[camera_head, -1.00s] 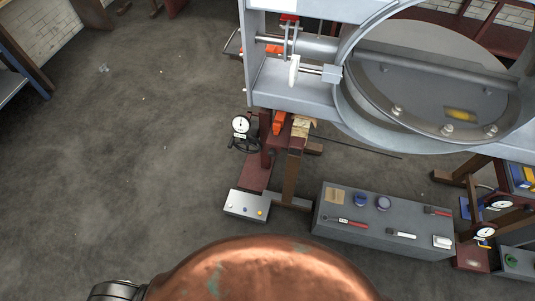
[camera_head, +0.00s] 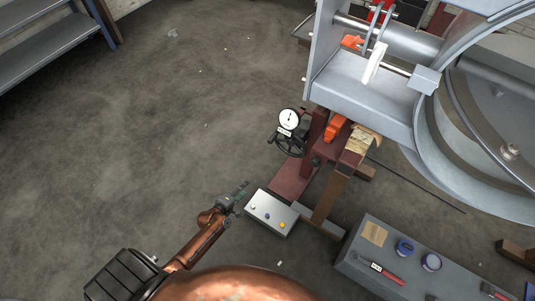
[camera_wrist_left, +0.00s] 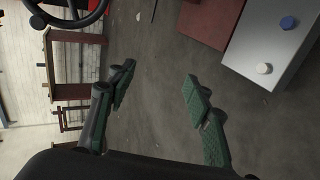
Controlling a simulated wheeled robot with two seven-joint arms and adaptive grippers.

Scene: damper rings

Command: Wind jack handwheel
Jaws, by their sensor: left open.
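The jack handwheel (camera_head: 291,147) is a black spoked wheel on the side of the dark red jack stand, just below a round white dial gauge (camera_head: 290,118). Part of the black handwheel rim also shows at the top left of the left wrist view (camera_wrist_left: 68,22). My left gripper (camera_head: 240,192) is in front of the wheel and to its left, apart from it, beside the grey control box. In the left wrist view its two green-padded fingers (camera_wrist_left: 160,88) are spread with nothing between them. My right gripper is not in view.
The grey control box (camera_head: 262,220) with coloured knobs stands on the floor close to my left gripper. A grey bench (camera_head: 352,262) with tools is at the lower right. A large grey duct housing (camera_head: 370,85) overhangs the stand. The floor at left is clear.

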